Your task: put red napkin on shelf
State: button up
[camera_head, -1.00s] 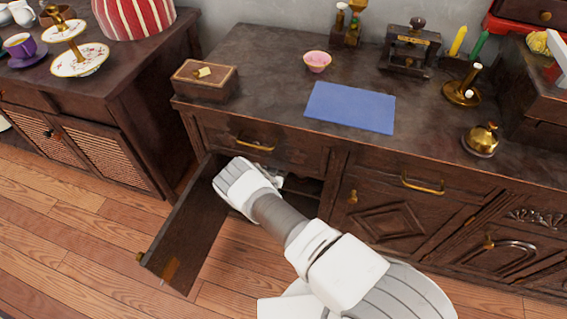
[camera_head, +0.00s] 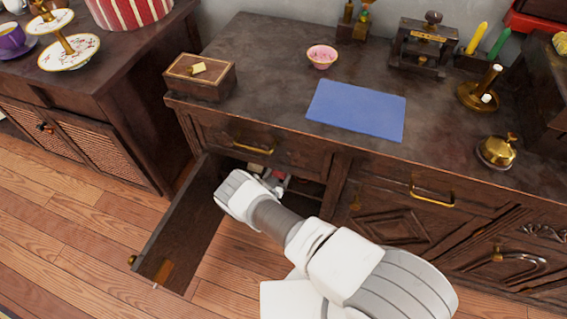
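My gripper (camera_head: 272,186) is at the open left cabinet (camera_head: 310,190) of the dark wooden sideboard, at the doorway. My white wrist hides most of its fingers, so I cannot tell whether it is open or shut. Small reddish and pale bits (camera_head: 279,174) show inside the cabinet just beyond the gripper. I cannot tell whether they are the red napkin or whether the gripper touches them. No red napkin shows clearly elsewhere. The shelf inside the cabinet is dark and mostly hidden.
The cabinet door (camera_head: 185,230) stands open to the left of my arm. On the sideboard top are a blue cloth (camera_head: 356,110), a pink bowl (camera_head: 322,56), a wooden box (camera_head: 200,78) and a brass bell (camera_head: 497,151). Bare floor lies left of the door.

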jog(key=shift+w+f, duration=0.1)
jog(key=shift+f, duration=0.05)
jog(key=shift+f, duration=0.15)
jog(key=o, duration=1.1)
